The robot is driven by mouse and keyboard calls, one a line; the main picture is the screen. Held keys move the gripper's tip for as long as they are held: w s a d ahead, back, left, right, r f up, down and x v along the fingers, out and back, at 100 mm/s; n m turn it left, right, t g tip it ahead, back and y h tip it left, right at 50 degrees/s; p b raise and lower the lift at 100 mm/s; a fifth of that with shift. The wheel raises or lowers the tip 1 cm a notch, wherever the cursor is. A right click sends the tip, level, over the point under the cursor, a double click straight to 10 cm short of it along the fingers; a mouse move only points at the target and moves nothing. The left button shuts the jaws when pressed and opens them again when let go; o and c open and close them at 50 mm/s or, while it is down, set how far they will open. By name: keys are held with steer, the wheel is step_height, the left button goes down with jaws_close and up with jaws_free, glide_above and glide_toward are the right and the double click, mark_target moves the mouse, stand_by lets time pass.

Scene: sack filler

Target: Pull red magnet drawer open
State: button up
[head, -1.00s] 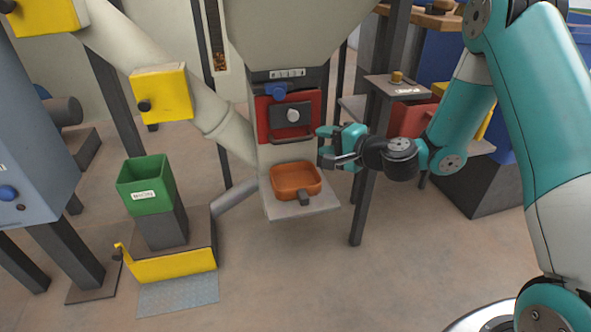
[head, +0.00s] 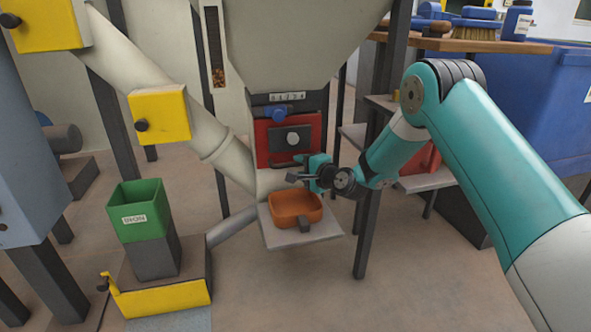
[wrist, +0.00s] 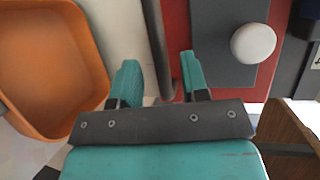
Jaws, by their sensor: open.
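The red magnet drawer (head: 262,142) is a red front on the hopper column with a dark plate, a pale round knob (head: 292,138) and a dark bar handle. The wrist view shows its red front (wrist: 188,18), white knob (wrist: 253,43) and dark bar (wrist: 164,45) close up. My gripper (head: 303,172) is at the drawer's lower right edge, above the orange tray. Its teal fingers (wrist: 160,78) are open, and the bar appears between them, nearer the right finger. Contact cannot be told. The drawer looks shut.
An orange tray (head: 284,222) sits on a grey shelf (head: 272,240) just below my gripper. A dark post (head: 364,240) stands to the right. A green bin (head: 140,200) is at left. The floor in front is clear.

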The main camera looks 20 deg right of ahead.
mark_target(297, 165)
steer(key=shift+b+x, duration=0.35)
steer(key=shift+x, duration=1.2)
steer(key=shift+c, duration=0.2)
jaws_close()
